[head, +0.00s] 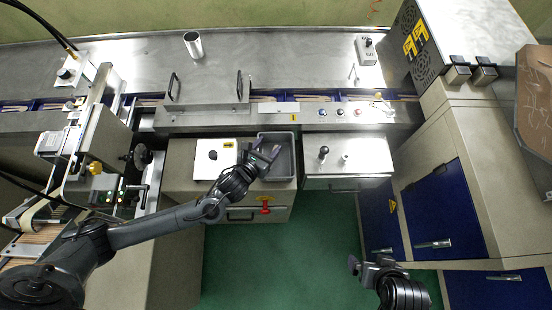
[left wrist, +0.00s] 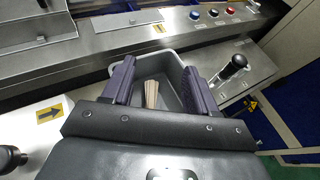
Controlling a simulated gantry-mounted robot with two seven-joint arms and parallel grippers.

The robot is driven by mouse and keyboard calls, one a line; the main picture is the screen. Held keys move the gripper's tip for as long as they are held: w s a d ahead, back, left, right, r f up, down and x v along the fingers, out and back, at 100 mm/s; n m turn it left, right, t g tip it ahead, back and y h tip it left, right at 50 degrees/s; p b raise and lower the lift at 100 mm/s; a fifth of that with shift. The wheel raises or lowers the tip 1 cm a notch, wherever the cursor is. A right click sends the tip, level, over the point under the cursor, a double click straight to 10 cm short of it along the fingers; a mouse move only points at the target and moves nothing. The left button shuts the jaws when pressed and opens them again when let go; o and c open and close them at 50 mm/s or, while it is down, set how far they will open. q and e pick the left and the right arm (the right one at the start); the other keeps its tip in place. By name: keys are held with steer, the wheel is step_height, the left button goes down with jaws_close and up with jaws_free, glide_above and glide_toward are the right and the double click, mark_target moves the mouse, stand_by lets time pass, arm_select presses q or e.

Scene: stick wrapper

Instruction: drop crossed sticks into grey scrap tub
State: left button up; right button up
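The grey scrap tub (head: 285,167) is set in the counter front, left of the metal panel with a black knob. My left gripper (head: 268,153) is over the tub, with its fingers pointing into it. In the left wrist view the two fingers of this gripper (left wrist: 158,85) are wide apart and grip nothing. A few pale sticks (left wrist: 152,94) show between them, apparently lying inside the tub (left wrist: 160,62); their lower ends are hidden by the gripper body. More pale sticks (head: 309,98) lie in the blue conveyor channel. My right gripper (head: 366,266) is low at right, away from the counter.
A low guard with upright handles (head: 208,103) stands on the conveyor behind the tub. A white panel (head: 203,165) with a black knob is left of the tub. A metal cylinder (head: 193,44) stands at the back. Green floor (head: 285,250) is open in front.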

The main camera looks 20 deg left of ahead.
arm_select(q)
steer(key=shift+s, duration=0.1)
steer(key=v, duration=1)
steer(key=shift+s+r, duration=0.2)
steer(key=shift+s, duration=0.1)
steer(key=shift+a, duration=0.1)
